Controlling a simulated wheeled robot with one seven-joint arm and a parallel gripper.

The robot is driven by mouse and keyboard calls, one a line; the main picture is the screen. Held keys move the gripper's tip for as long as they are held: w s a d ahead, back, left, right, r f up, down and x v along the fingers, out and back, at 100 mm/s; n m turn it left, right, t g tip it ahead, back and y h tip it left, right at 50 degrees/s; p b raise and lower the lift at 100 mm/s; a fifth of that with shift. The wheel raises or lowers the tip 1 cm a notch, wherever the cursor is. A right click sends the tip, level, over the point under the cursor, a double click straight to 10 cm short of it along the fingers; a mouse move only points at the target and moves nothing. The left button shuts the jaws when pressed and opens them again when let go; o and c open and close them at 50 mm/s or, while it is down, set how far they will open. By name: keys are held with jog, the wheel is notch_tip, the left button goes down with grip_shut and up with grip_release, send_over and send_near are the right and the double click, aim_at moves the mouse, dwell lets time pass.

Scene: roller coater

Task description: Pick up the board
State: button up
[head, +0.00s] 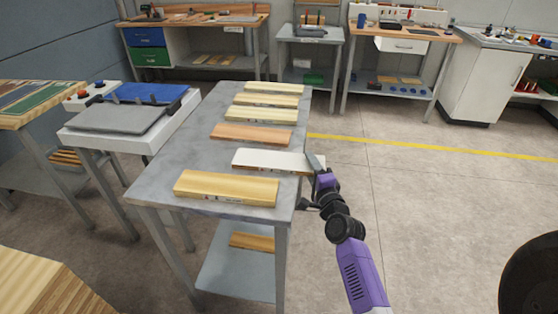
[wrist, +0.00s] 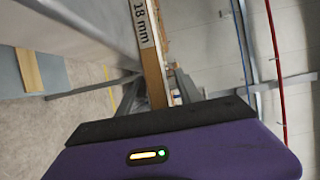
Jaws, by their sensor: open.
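Several flat boards lie in a row on a grey metal table (head: 178,150). The white-topped board (head: 270,159) lies nearest my gripper (head: 316,167), its right end at the table's right edge. My gripper is open at that end; whether it touches the board I cannot tell. In the wrist view a board edge marked "18 mm" (wrist: 146,35) runs down toward the dark front of my gripper. The fingertips are not clear there. A thick pale yellow board (head: 227,187) lies in front, and a reddish-brown board (head: 251,137) lies behind the white one.
More pale boards (head: 262,115) lie farther back on the table. A brown board (head: 252,241) lies on the lower shelf. A white-framed machine (head: 130,120) with grey and blue plates stands left. Workbenches (head: 200,20) line the back wall.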

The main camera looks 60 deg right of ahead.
jog(key=shift+x, duration=0.8)
jog(key=shift+c, duration=0.2)
grip_shut()
dwell(0.7)
